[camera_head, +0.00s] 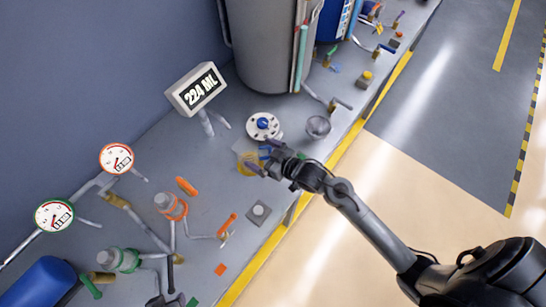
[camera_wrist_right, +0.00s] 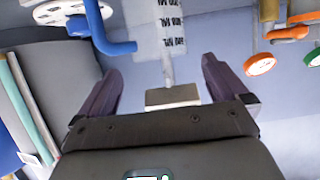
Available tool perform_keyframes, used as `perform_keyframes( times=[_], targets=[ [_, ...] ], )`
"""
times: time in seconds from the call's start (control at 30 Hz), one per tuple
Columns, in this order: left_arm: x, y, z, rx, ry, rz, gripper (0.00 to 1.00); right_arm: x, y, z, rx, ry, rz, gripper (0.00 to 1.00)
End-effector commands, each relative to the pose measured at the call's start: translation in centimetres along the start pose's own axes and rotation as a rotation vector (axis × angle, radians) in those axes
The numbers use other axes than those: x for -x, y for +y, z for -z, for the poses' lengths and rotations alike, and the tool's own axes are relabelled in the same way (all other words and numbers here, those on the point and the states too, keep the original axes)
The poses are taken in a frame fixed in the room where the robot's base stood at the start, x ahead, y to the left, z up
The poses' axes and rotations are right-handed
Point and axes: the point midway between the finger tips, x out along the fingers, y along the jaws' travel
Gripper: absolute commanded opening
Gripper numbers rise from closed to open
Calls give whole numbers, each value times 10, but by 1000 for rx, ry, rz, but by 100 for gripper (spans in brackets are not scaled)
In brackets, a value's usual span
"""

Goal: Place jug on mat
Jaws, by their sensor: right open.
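The jug is a clear vessel with printed ml marks, seen in the right wrist view (camera_wrist_right: 172,28) beyond the fingertips. In the head view the jug (camera_head: 243,148) is a faint see-through shape over a yellow patch (camera_head: 247,169). I cannot tell whether this patch is the mat or something in the jug. My right gripper (camera_head: 262,158) is at the jug's front right side. Its purple fingers are spread with nothing gripped between them, and they show apart in the wrist view (camera_wrist_right: 160,78). My left gripper is not in view.
A white disc with a blue centre (camera_head: 263,125) and a grey metal bowl (camera_head: 318,127) are close behind my gripper. A display (camera_head: 197,89) reading 224 ML stands behind. Pipes and valves crowd the left.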

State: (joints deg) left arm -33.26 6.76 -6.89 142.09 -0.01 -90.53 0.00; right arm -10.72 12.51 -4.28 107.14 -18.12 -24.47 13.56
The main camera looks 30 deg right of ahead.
Motion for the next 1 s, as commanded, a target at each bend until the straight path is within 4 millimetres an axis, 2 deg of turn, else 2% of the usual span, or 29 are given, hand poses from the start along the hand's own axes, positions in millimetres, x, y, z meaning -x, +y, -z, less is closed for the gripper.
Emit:
perform_keyframes(
  times=[0.03,0.2,0.47,0.67,0.77,1.0],
  targets=[
    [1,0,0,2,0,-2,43,10,0,-1,2,-2,-1,100],
    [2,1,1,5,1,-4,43,34,0,-1,1,-2,-1,100],
    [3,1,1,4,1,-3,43,51,-1,-2,0,-13,-7,100],
    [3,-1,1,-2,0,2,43,72,-7,-19,3,-166,-77,100],
    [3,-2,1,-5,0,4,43,97,-14,-34,-6,-311,-126,100],
    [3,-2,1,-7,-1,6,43,172,-37,-65,-65,-666,-174,100]
  ],
)
